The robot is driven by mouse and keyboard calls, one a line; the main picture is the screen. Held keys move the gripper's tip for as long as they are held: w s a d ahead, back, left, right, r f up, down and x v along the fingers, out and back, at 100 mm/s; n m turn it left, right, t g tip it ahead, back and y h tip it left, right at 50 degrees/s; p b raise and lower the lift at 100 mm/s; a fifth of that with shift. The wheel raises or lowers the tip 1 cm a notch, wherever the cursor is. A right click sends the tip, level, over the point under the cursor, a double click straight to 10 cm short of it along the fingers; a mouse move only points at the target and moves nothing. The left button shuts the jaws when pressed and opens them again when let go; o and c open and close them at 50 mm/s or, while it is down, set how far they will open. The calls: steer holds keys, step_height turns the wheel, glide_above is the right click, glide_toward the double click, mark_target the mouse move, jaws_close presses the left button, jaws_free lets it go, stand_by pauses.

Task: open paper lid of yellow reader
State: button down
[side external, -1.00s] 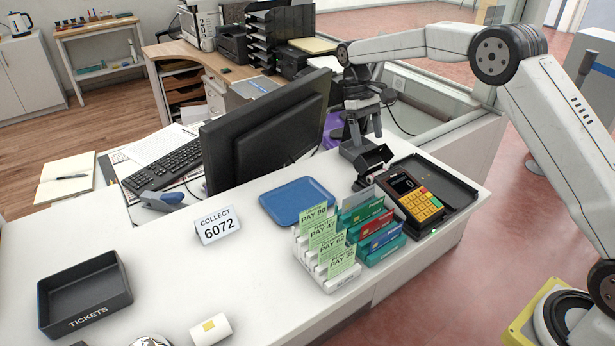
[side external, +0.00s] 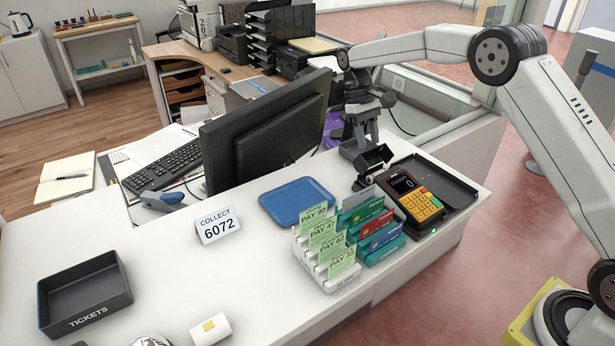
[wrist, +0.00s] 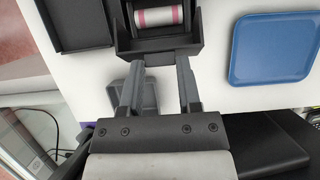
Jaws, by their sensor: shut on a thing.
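The yellow reader (side external: 417,195) is a dark card terminal with yellow keys and a lit screen, in a black tray on the counter. Its dark paper lid (side external: 374,157) stands swung up at the reader's back end. A white paper roll with pink bands (wrist: 160,16) lies exposed in the bay in the wrist view. My gripper (side external: 360,143) is above and behind the lid, shut on it. In the wrist view my gripper's fingers (wrist: 161,68) reach the lid's edge (wrist: 158,46). The exact contact is partly hidden.
A blue tray (side external: 297,201) lies left of the reader. Card holders with several cards (side external: 372,232) and pay slips (side external: 327,245) stand in front. A monitor (side external: 265,130) stands close on the left. The black tray's right part (side external: 450,187) is empty.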

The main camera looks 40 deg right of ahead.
steer(key=shift+w+f, duration=0.1)
steer(key=shift+w, duration=0.1)
steer(key=shift+w+g, duration=0.25)
steer(key=shift+g, duration=0.35)
steer(key=shift+w+f+g, duration=0.2)
steer(key=shift+w+g, duration=0.1)
steer(key=shift+g, duration=0.1)
steer(key=shift+w+f+g, duration=0.1)
steer(key=shift+f+g, duration=0.05)
steer(key=shift+g, duration=0.35)
steer(key=shift+c, duration=1.4)
jaws_free()
steer(key=shift+s+r+t, duration=0.2)
steer(key=shift+r+t, duration=0.05)
steer(key=shift+t, duration=0.25)
